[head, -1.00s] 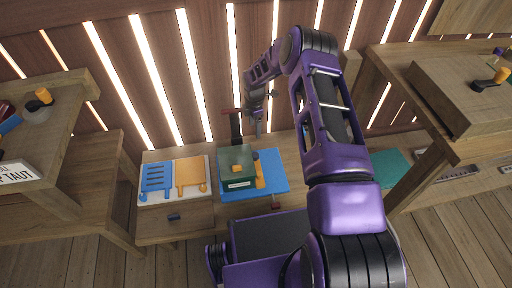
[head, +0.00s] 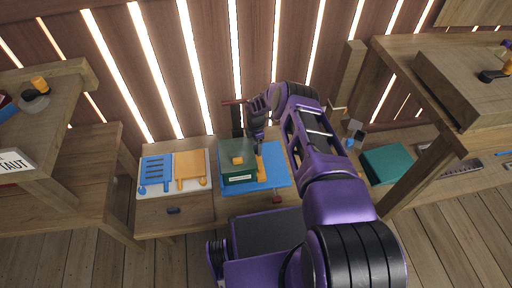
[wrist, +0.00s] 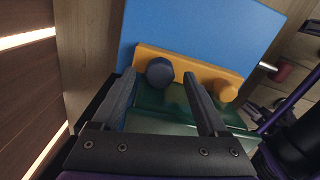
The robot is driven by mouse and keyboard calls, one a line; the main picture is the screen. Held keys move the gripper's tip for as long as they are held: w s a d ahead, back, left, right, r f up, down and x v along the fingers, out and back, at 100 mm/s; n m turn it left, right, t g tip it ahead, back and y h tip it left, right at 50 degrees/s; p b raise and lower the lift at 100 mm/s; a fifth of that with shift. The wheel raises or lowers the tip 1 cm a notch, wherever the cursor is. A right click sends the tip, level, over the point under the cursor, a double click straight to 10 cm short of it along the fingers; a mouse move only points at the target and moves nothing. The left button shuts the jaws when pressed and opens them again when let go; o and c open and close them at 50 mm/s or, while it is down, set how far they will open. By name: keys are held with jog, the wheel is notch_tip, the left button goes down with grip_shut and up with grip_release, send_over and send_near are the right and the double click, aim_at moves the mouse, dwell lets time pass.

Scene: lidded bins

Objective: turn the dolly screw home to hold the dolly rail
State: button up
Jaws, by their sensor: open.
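In the wrist view a dark blue hexagonal screw head (wrist: 160,71), which looks like the dolly screw, sits on an orange bar (wrist: 197,75), likely the dolly rail. My gripper (wrist: 160,77) is open, its two dark fingertips on either side of the screw head with a gap at each side. I cannot tell how deep the screw sits. The bar lies along a green block (wrist: 155,103). In the head view my gripper (head: 258,138) is low behind the green block (head: 239,176), and the orange bar (head: 260,167) shows at its right. The screw is hidden there.
A blue mat (head: 277,179) lies beneath the block. An orange knob (wrist: 229,92) stands right of the screw. A dark post (head: 237,120) with a red handle rises behind. Blue and orange plates (head: 156,172) lie left on a white sheet. A teal box (head: 387,164) is at right.

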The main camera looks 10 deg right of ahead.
jog(key=shift+f, duration=0.3)
grip_shut()
jog(key=shift+m, duration=2.3)
grip_release()
notch_tip(320, 180, up, 17)
jog(key=p, duration=0.3)
jog(key=shift+r, duration=0.2)
